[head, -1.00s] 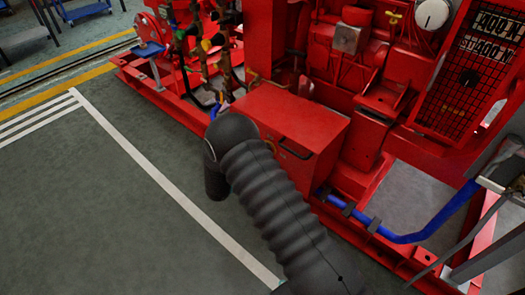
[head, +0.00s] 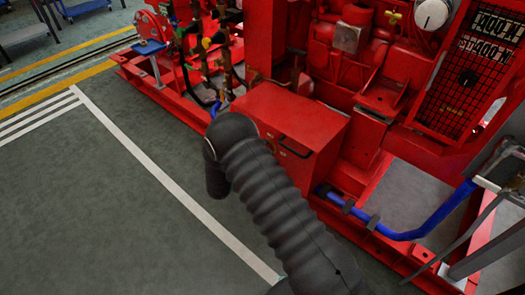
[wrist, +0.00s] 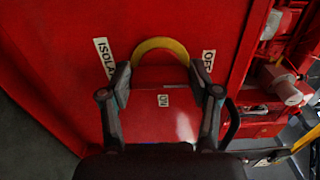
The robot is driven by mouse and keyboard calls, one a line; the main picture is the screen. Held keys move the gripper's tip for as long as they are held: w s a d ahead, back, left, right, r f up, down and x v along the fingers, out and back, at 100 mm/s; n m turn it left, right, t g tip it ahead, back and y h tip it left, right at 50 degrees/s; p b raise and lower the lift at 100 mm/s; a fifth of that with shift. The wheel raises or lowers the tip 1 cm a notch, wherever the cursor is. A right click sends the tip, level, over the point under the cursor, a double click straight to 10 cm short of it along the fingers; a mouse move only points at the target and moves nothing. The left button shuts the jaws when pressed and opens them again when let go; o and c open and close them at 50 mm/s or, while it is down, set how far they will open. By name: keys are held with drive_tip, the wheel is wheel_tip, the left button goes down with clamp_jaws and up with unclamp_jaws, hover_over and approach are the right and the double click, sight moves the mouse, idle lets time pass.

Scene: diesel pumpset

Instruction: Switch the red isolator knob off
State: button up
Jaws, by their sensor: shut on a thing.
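In the wrist view the red isolator knob (wrist: 160,76) is between my fingertips, in front of a yellow ring (wrist: 160,44) on a red panel. My gripper (wrist: 160,70) is shut on the knob, one finger on each side. An "OFF" label (wrist: 208,60) is right of the ring, an "ON" label (wrist: 163,100) shows below the knob between the fingers, and a partly covered "ISOLA..." label (wrist: 104,56) is at left. The knob's exact angle is hard to tell, red on red. In the head view my arm hides the gripper and knob.
A red box with a dark handle (head: 294,147) stands right beside my arm on the red pumpset frame. A blue pipe (head: 425,225) runs low at the right. The grey floor (head: 110,220) at left is clear, with white and yellow lines.

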drive_tip(key=shift+w, duration=0.1)
drive_tip(key=o, duration=1.1)
drive_tip(key=shift+o, duration=0.2)
drive_tip(key=shift+a, duration=0.1)
drive_tip(key=v, duration=1.2)
